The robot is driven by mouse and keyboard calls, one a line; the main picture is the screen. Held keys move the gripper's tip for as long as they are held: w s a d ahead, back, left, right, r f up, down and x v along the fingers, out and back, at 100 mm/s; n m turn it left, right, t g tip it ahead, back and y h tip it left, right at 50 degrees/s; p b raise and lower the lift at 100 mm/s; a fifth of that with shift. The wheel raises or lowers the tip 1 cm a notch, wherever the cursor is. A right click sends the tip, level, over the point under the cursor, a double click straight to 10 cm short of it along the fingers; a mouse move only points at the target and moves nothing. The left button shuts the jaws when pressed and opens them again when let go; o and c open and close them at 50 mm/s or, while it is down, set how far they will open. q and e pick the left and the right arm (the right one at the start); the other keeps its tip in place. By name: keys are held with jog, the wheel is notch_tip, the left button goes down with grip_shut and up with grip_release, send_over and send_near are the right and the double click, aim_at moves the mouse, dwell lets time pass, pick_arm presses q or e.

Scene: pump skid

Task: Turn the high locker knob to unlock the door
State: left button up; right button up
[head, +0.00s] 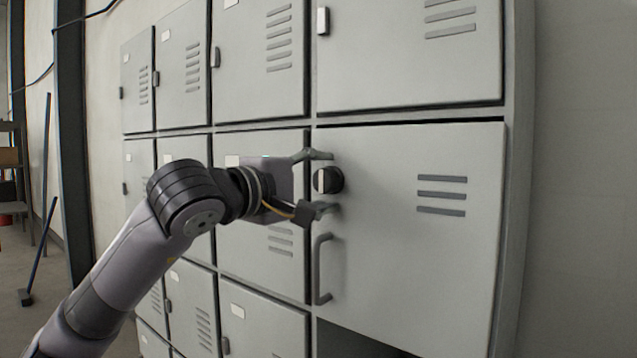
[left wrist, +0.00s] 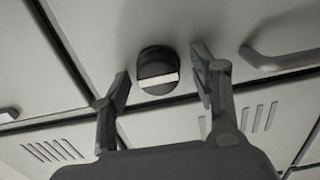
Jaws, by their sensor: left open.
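The locker knob (head: 328,180) is round and black with a pale bar across it. It sits on the left side of a large grey locker door (head: 400,240), above a grey handle (head: 322,268). My left gripper (head: 324,182) is open, with one finger above the knob and one below it in the head view. In the left wrist view the knob (left wrist: 157,70) lies between and beyond the two open fingertips (left wrist: 160,82), with gaps on both sides. I cannot tell the exact distance to the door. The door looks shut. My right gripper is not in view.
Other grey lockers with vents and small latches surround this door. The handle (left wrist: 280,58) projects to the right of the fingers in the left wrist view. A plain wall (head: 580,180) stands at the right. A broom (head: 38,255) leans at the far left.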

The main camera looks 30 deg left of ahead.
pick_arm(q)
jog(key=shift+s, duration=0.2)
jog(key=s+a, duration=0.1)
jog(key=s, duration=1)
jog(key=shift+s, duration=0.35)
